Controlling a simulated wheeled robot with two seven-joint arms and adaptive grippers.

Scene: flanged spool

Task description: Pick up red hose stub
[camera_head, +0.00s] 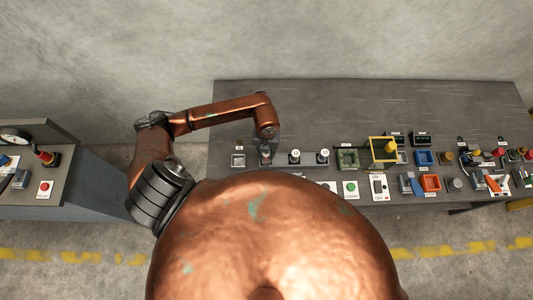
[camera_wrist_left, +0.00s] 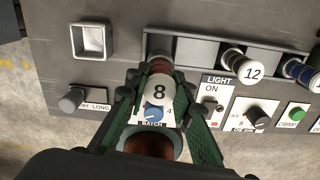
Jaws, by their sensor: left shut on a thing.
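A red hose stub (camera_wrist_left: 160,69) with a white end marked 8 sits between the green fingertips of my left gripper (camera_wrist_left: 161,84) in the left wrist view. The gripper is shut on it. The stub is at the left end of a grey rack (camera_wrist_left: 197,50); I cannot tell whether it is clear of its slot. In the head view my left gripper (camera_head: 266,147) points down at the front of the table, and the stub is mostly hidden below it. My right gripper is not in view.
A stub marked 12 (camera_wrist_left: 244,67) and a blue stub (camera_wrist_left: 299,71) stand to the right in the rack. A square grey socket (camera_wrist_left: 91,40) is at left. A blue batch knob (camera_wrist_left: 153,113) is close by. The table's back area (camera_head: 350,105) is clear.

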